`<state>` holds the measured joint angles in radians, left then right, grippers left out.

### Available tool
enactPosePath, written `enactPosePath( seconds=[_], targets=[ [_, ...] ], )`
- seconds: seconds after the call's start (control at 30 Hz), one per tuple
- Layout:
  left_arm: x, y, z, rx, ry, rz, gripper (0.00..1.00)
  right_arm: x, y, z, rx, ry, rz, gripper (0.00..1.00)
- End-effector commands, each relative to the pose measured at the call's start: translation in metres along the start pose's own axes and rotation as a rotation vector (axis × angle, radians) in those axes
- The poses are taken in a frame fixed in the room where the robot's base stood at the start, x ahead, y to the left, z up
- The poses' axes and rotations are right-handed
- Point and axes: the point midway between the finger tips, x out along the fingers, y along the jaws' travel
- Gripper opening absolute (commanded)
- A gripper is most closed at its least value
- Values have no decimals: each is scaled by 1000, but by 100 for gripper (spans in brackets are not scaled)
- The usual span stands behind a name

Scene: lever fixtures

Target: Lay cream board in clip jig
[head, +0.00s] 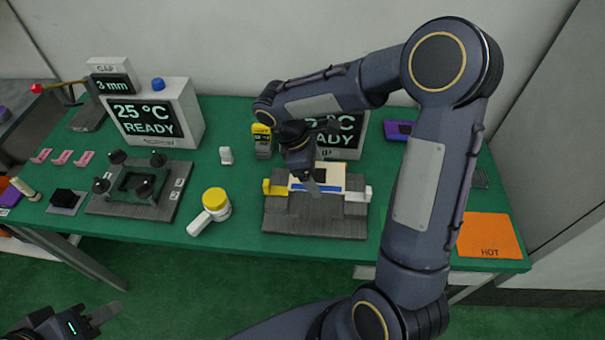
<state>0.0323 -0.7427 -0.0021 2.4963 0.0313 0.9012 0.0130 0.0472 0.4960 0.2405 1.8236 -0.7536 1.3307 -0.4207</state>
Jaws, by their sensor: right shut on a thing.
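The cream board (332,174), with a blue strip along its front edge and a dark part on top, is at the grey clip jig (315,222) in the middle of the table. The jig has a yellow clip (274,188) on its left and a white clip (357,194) on its right. My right gripper (314,184) reaches down over the board and is shut on it, hiding part of it. I cannot tell whether the board rests fully on the jig. My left gripper (106,314) is low at the left, off the table; its finger gap is unclear.
An orange hot plate (488,236) marked HOT lies at the right. A dark four-knob fixture (132,202) and a READY display box (160,112) are further left. My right arm hides part of the right side.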

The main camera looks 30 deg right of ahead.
Motion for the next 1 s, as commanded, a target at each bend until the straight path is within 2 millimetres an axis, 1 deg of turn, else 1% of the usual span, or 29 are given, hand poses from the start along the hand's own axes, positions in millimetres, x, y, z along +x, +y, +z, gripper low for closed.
enactPosePath(
  seconds=[0.33,0.57,1.0],
  targets=[
    [-2,1,-1,0,0,0,36,-1,0,0,0,0,0,57],
    [8,-4,4,0,0,0,36,14,-1,-6,0,0,0,57],
    [35,-16,18,0,0,0,36,54,-1,-23,0,0,0,57]
  ],
)
